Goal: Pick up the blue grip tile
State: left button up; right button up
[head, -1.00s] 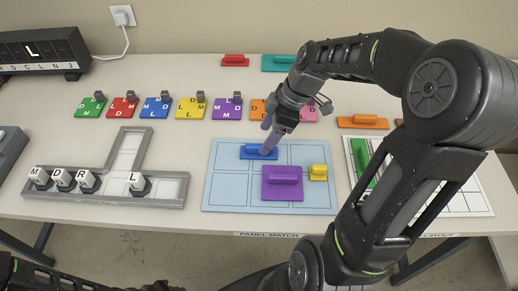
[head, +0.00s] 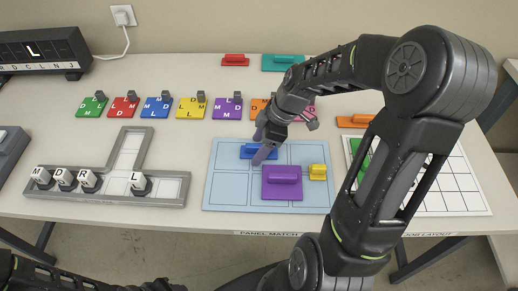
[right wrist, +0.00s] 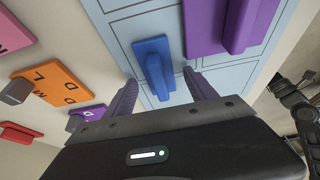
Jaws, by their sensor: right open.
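The blue grip tile (head: 250,152) lies on the light blue panel board (head: 222,190), in its upper part. It also shows in the right wrist view (right wrist: 154,62), with its raised grip facing the camera. My right gripper (head: 262,146) is open at the tile, its fingers pointing down. In the right wrist view the two purple fingers (right wrist: 163,98) are spread, with the tile's near end between and ahead of them. I cannot tell whether a finger touches the tile. At the bottom left of the head view is a dark arm part; no left gripper shows.
A purple grip tile (head: 282,190) and a yellow one (head: 318,172) lie on the same board, close to the blue tile. A white grid board (head: 455,180) with a green tile is at the right.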

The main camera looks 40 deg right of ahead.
dwell(0.4)
grip_shut()
dwell(0.5)
